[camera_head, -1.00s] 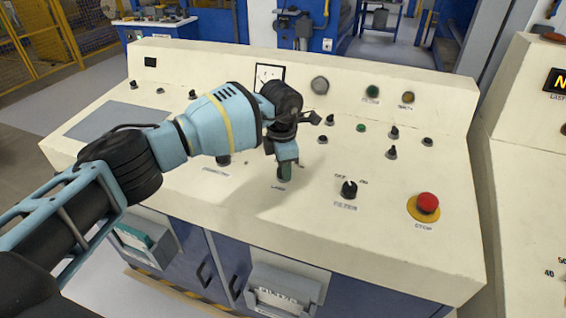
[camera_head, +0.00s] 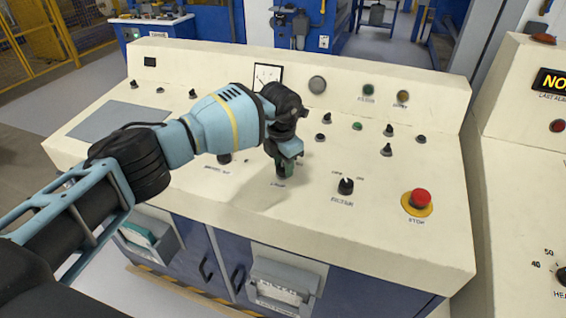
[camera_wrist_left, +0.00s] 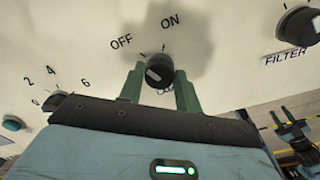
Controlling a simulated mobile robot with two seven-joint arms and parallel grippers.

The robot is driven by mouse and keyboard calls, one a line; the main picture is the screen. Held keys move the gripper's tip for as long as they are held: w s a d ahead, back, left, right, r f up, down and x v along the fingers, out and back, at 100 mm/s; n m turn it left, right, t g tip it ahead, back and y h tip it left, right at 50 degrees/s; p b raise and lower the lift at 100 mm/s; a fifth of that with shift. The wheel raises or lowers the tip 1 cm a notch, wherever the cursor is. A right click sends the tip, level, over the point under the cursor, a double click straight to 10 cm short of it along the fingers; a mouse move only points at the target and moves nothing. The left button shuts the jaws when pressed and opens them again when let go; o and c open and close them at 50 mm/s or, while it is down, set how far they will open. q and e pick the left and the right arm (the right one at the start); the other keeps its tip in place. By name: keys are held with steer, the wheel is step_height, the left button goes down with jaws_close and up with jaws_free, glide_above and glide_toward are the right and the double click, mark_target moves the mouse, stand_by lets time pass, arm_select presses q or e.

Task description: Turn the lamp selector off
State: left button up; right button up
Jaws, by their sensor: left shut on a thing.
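The lamp selector is a small black knob with a pale mark; it shows in the left wrist view (camera_wrist_left: 159,70), below the printed OFF and ON. My left gripper (camera_head: 282,172) points down at it from above the panel. In the left wrist view its two green fingers (camera_wrist_left: 158,88) stand on either side of the knob and are shut on it. I cannot tell clearly which label the knob points at. In the head view the fingers mostly hide the knob. My right gripper (camera_wrist_left: 280,116) shows small at the right edge of the left wrist view, fingers apart.
The cream control panel (camera_head: 230,225) carries several other knobs and buttons. A black selector (camera_head: 345,186) and a red stop button (camera_head: 420,198) stand to the right. A black knob marked FILTER (camera_wrist_left: 299,26) is nearby. A second console (camera_head: 515,150) stands at far right.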

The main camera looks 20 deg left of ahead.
mark_target(282, 169)
arm_select(q)
steer(key=o, duration=1)
steer(key=shift+c, duration=0.2)
steer(key=shift+r, duration=0.1)
steer(key=r, duration=0.7)
steer(key=shift+s+r, duration=0.3)
steer(key=shift+s, duration=0.1)
